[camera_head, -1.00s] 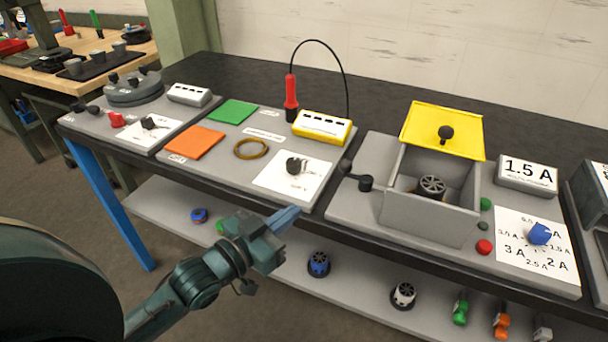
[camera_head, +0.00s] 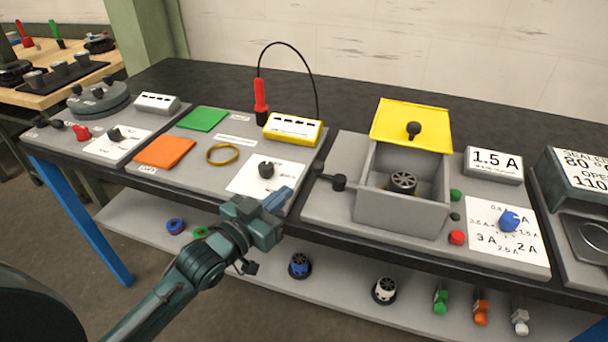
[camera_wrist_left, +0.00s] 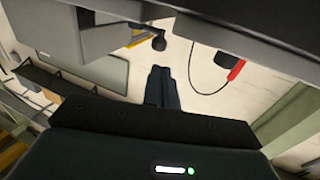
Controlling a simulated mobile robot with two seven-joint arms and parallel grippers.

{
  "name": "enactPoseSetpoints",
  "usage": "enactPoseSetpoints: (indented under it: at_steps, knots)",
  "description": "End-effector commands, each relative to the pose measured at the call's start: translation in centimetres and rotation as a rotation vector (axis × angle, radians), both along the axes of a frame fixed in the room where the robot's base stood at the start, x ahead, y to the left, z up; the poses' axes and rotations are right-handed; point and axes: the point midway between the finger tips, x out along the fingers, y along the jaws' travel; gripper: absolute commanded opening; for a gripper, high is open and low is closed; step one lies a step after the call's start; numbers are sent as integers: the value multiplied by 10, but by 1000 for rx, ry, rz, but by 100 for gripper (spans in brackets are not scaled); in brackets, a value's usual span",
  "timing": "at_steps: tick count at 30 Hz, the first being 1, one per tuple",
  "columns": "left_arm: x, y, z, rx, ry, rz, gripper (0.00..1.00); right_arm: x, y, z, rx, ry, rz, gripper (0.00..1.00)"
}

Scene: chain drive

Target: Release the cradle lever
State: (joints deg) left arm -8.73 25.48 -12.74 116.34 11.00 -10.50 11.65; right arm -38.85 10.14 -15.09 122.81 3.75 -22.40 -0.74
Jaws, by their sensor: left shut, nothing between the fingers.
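A black lever (camera_head: 339,182) with a round knob sticks out at the left side of an open grey box (camera_head: 398,213) on the bench. It looks like the cradle lever, but I see no label that says so. The box has a raised yellow lid (camera_head: 412,124) with a black knob, and a dark round part (camera_head: 403,181) inside. My left gripper (camera_head: 283,199) is shut and empty, at the bench's front edge, left of the lever and apart from it. Its closed fingers (camera_wrist_left: 163,84) also show in the left wrist view. My right gripper is not in view.
A white card with a black knob (camera_head: 266,170) lies just behind my left gripper. A red probe (camera_head: 261,98) is cabled to a yellow meter (camera_head: 293,129). A red button (camera_head: 457,237) and a blue dial (camera_head: 509,221) stand right of the box. Several parts lie on the lower shelf.

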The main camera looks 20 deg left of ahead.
Motion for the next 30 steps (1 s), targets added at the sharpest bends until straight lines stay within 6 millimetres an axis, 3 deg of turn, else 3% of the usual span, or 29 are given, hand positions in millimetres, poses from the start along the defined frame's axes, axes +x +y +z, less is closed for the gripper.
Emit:
enactPoseSetpoints:
  at_steps: [6, 12, 30]
  knots:
    - [42, -15, 2, 0, -2, 0, 0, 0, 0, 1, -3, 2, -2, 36]
    - [65, -24, 1, 1, 0, 0, 0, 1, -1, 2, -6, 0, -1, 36]
    - [78, -23, 2, 3, 1, 0, 0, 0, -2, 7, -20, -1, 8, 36]
